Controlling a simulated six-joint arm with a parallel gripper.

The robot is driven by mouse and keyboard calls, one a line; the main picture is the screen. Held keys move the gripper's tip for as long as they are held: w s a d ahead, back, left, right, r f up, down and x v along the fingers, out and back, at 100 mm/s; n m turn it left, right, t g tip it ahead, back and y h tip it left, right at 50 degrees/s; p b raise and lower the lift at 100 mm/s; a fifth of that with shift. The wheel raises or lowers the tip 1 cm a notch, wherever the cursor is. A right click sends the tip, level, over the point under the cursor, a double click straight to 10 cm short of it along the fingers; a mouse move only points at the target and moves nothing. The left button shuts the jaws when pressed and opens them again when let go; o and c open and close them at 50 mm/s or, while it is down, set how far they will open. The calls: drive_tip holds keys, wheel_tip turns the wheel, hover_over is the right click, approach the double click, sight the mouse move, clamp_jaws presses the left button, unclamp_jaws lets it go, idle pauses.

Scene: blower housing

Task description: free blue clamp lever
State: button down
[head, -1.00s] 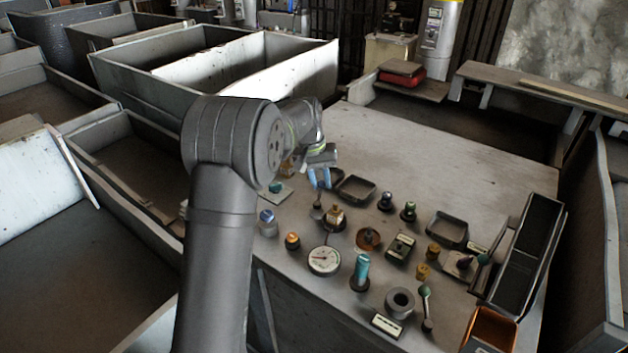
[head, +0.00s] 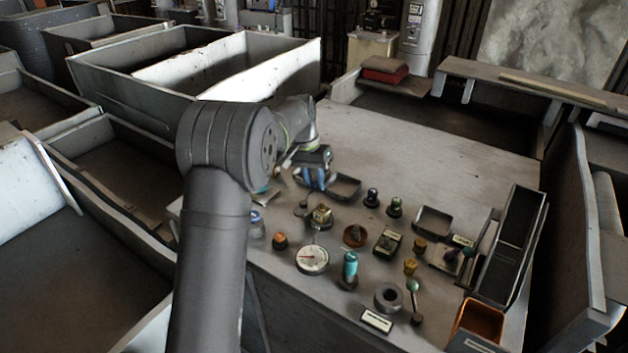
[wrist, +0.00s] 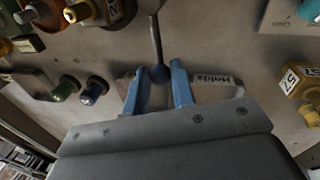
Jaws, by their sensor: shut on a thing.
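The blue clamp lever shows in the wrist view as a thin grey rod with a dark blue ball knob (wrist: 159,74) at its end. My gripper (wrist: 156,84) has its two blue fingers on either side of this knob and is shut on it. In the head view my gripper (head: 314,180) is low over the left back part of the bench, and the knob is hidden behind the fingers there.
A shallow tray (head: 346,187) lies close beside my gripper. Blue (head: 256,221) and orange (head: 280,240) knobs, a dial gauge (head: 312,260) and a teal handle (head: 350,264) stand nearer the front. A green-ball lever (head: 413,287) stands right. The bench's back half (head: 420,150) is clear.

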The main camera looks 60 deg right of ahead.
drive_tip(key=shift+r, duration=0.1)
drive_tip(key=c, duration=1.2)
unclamp_jaws()
drive_tip(key=w+r, duration=0.3)
drive_tip(key=r, duration=1.4)
drive_tip(key=shift+a, duration=0.3)
drive_tip(key=shift+w, duration=0.1)
drive_tip(key=s+f, duration=0.1)
drive_tip(key=f, duration=0.4)
drive_tip(key=s+f, duration=0.1)
drive_tip(key=f, duration=0.5)
drive_tip(key=s+f, duration=0.1)
drive_tip(key=f, duration=0.5)
drive_tip(key=shift+s+d+f, duration=0.1)
drive_tip(key=shift+s+d, duration=0.05)
drive_tip(key=shift+d, duration=0.15)
